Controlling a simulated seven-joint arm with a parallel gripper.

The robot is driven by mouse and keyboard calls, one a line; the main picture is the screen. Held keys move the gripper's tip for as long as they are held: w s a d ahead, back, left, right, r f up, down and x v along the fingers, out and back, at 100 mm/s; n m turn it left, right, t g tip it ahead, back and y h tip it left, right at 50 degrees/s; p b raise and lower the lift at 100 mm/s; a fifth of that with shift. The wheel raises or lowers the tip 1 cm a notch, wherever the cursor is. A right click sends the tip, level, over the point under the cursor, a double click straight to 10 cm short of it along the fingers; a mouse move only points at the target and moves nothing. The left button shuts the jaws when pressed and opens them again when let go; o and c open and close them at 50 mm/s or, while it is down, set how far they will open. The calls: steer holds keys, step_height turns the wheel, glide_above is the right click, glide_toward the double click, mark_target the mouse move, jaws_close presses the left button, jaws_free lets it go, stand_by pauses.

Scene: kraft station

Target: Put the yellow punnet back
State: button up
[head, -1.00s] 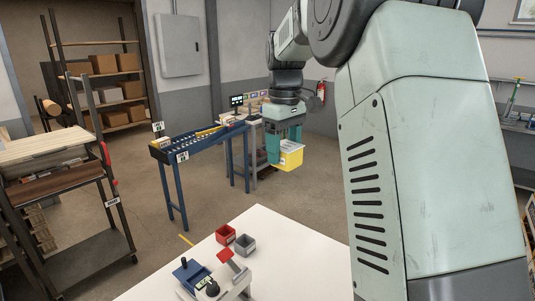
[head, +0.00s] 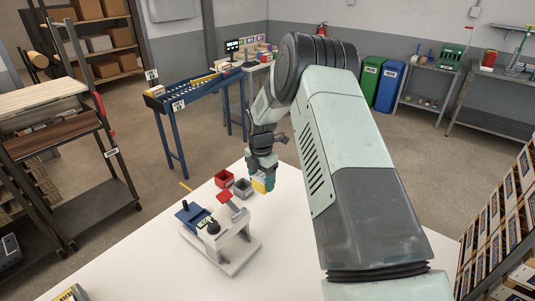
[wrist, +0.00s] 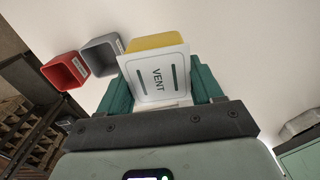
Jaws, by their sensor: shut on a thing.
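The yellow punnet (head: 259,185) is between the fingers of my gripper (head: 262,177), over the white table (head: 290,245) just right of the small grey bin. In the wrist view the punnet (wrist: 149,42) shows its yellow side and a white lid (wrist: 156,75) marked VENT with two dark slots. The green fingers of my gripper (wrist: 160,92) are shut on it from both sides. The punnet's underside is hidden, so I cannot tell whether it touches the table.
A red bin (head: 223,179) and a grey bin (head: 242,188) stand beside the punnet. A grey and white device (head: 222,235) with a blue part and red flap is nearer on the table. Boxes (head: 500,220) are stacked at the right. The table's middle is clear.

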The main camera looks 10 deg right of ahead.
steer(key=shift+s+a+f+n, duration=0.15)
steer(key=shift+f+n, duration=0.25)
steer(key=shift+f, duration=3.1)
steer(key=shift+f, duration=0.75)
steer(key=o, duration=1.2)
steer(key=shift+r, duration=4)
